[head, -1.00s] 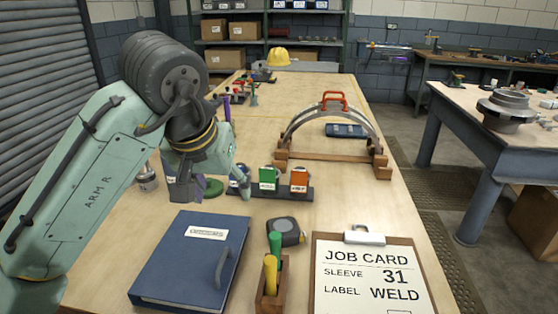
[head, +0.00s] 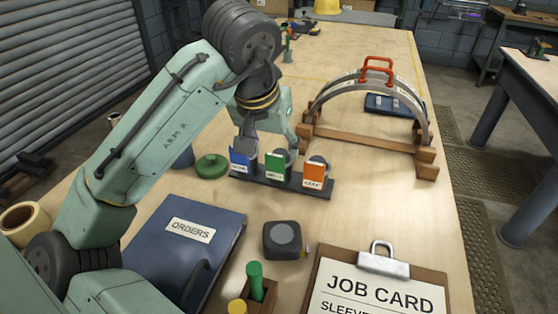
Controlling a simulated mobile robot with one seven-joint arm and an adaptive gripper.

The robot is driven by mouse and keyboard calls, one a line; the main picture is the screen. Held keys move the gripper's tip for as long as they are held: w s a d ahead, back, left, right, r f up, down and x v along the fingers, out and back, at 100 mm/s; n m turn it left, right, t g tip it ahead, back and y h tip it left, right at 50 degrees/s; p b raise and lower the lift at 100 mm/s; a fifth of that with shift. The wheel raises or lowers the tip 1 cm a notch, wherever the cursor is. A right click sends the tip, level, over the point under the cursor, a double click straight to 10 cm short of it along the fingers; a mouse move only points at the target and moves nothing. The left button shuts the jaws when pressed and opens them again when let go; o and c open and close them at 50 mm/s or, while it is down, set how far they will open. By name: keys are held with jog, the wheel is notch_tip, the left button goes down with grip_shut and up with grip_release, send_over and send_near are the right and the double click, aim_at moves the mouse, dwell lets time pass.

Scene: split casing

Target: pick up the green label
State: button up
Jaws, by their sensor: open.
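The green label (head: 275,166) stands upright in the middle of a dark rack (head: 318,192). A blue label (head: 241,160) stands to its left and an orange label (head: 313,174) to its right. My gripper (head: 268,146) is open and empty, pointing down at the rack. One finger shows by the blue label and the other just above and right of the green label. Whether the fingers are level with the green label in depth, or touch anything, I cannot tell.
A green disc (head: 211,167) lies left of the rack. A blue ORDERS binder (head: 180,235), a tape measure (head: 283,240) and a job card clipboard (head: 440,276) lie in front. A wooden stand with a grey arch (head: 335,86) stands behind, to the right.

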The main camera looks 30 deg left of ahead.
aim_at(274, 159)
jog(key=b+x, duration=0.1)
jog(key=x, duration=0.1)
jog(key=b+x, duration=0.2)
jog(key=x, duration=0.1)
jog(key=shift+s+f, duration=0.2)
jog(key=shift+w+f, duration=0.25)
jog(key=shift+f, duration=0.05)
jog(key=shift+r, duration=0.1)
jog(key=shift+c, duration=0.4)
jog(key=c, duration=1.1)
